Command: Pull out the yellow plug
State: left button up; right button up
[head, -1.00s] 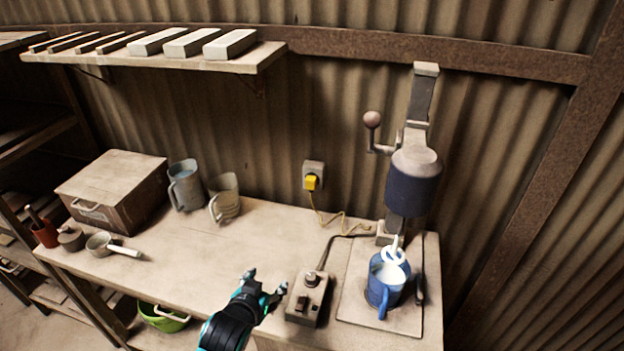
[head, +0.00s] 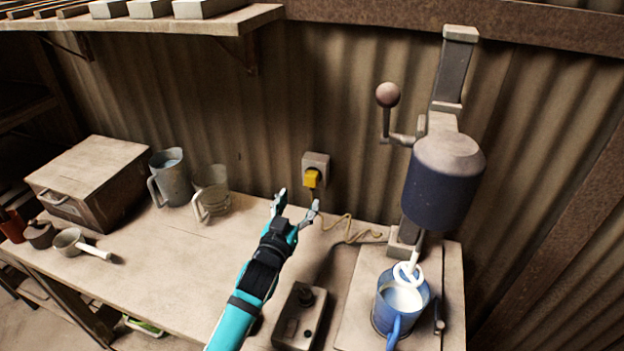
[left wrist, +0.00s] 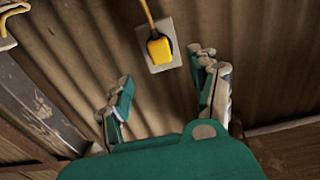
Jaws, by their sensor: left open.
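The yellow plug (head: 311,178) sits in a pale wall socket (head: 316,160) on the corrugated wall, with a yellow cord hanging from it to the table. In the left wrist view the yellow plug (left wrist: 159,48) is on its socket plate (left wrist: 163,66), ahead of the fingers and apart from them. My left gripper (head: 297,205) is open and empty, below and slightly left of the plug in the head view. Its fingers (left wrist: 162,93) are spread wide in the left wrist view. My right gripper is not in view.
A mixer (head: 441,180) stands at right with its whisk in a blue jug (head: 401,306). A control box (head: 299,316) is on the table (head: 150,265) beside my left arm. Two jugs, a metal one (head: 172,180) and a glass one (head: 211,194), stand left. A shelf (head: 150,22) hangs above.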

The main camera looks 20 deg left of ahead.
aim_at(310, 182)
pick_arm(q)
jog(key=w+b, duration=0.1)
jog(key=w, duration=0.2)
jog(key=w+b, duration=0.1)
jog(key=shift+w+f+b, duration=0.25)
jog(key=shift+w+b, duration=0.1)
jog(key=w, duration=0.3)
jog(key=shift+w+d+b, duration=0.1)
jog(key=shift+w+b, duration=0.05)
jog(key=shift+b, duration=0.25)
jog(key=shift+w+r, duration=0.15)
jog(key=shift+w, duration=0.5)
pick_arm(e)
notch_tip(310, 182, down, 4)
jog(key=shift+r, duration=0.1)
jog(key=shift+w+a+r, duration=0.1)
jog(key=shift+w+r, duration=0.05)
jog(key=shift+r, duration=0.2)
